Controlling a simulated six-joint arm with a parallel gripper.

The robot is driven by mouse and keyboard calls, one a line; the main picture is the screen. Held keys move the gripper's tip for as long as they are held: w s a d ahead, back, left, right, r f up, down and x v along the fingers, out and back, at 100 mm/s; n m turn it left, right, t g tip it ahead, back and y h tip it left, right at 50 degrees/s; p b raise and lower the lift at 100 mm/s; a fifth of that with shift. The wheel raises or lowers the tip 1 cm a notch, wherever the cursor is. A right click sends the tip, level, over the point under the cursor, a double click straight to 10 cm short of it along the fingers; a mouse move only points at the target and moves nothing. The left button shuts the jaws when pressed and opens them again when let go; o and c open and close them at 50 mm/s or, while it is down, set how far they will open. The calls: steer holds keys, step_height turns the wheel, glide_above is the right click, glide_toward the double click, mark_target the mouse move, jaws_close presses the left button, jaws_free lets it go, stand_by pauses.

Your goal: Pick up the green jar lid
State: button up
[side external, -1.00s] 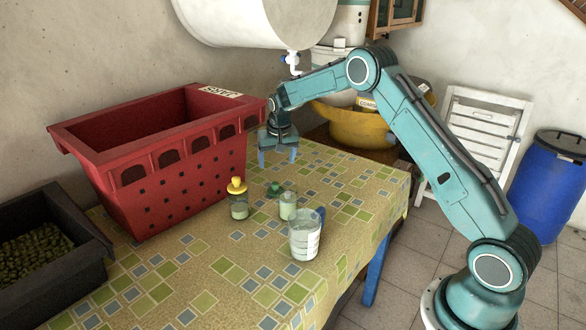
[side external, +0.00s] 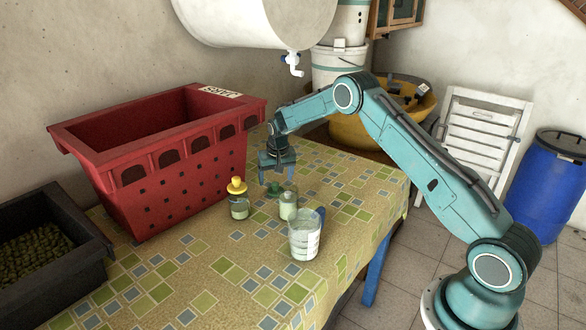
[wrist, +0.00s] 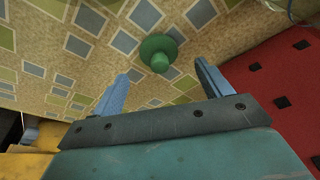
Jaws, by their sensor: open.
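The green jar lid (side external: 274,189) lies on the patterned tablecloth, just behind and left of an open-looking glass jar (side external: 288,206). In the wrist view the lid (wrist: 159,51) shows its round knob, lying ahead of and between the two blue fingers. My gripper (side external: 277,181) is open and empty, pointing down above the lid. The wrist view also shows its fingers (wrist: 162,82) spread apart with nothing between them. The gap between fingertips and lid is hard to judge from the side.
A jar with a yellow lid (side external: 237,188) stands to the left, and a clear measuring cup (side external: 304,236) in front. A large red crate (side external: 150,165) stands close on the left. A dark crate (side external: 84,262) of olives is at far left. The front tablecloth (side external: 215,285) is mostly clear.

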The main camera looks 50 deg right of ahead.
mark_target(275, 183)
steer(key=shift+x, duration=2.25)
steer(key=shift+c, duration=0.2)
steer(key=c, duration=1)
